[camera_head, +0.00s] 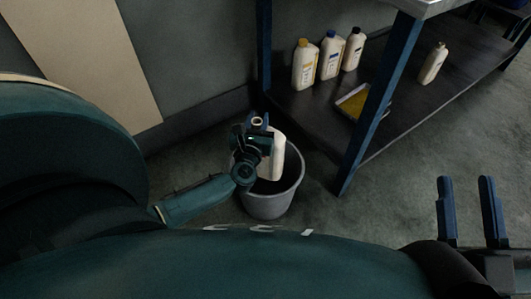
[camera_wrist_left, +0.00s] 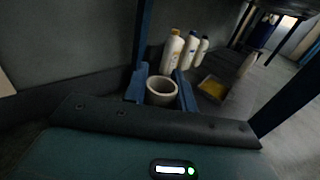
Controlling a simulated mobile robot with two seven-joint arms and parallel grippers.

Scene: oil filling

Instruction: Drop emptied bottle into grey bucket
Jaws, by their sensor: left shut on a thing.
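A white bottle (camera_head: 276,158) without a cap hangs roughly upright in my left gripper (camera_head: 260,124), over the grey bucket (camera_head: 271,206). The gripper is shut on the bottle near its neck. In the left wrist view, the bottle's open round mouth (camera_wrist_left: 161,90) shows between the two blue fingers. The bucket stands on the floor; part of its opening is hidden by the bottle and my left arm. I cannot tell whether the bottle's base is below the rim. My right gripper (camera_head: 468,212) is open and empty at the right, fingers apart.
A dark low shelf (camera_head: 400,100) with blue posts stands right of the bucket. It holds several bottles, including one with a yellow cap (camera_head: 304,66), and a yellow-and-white item (camera_head: 353,102). A beige panel (camera_head: 85,55) leans at the wall. The floor right of the bucket is clear.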

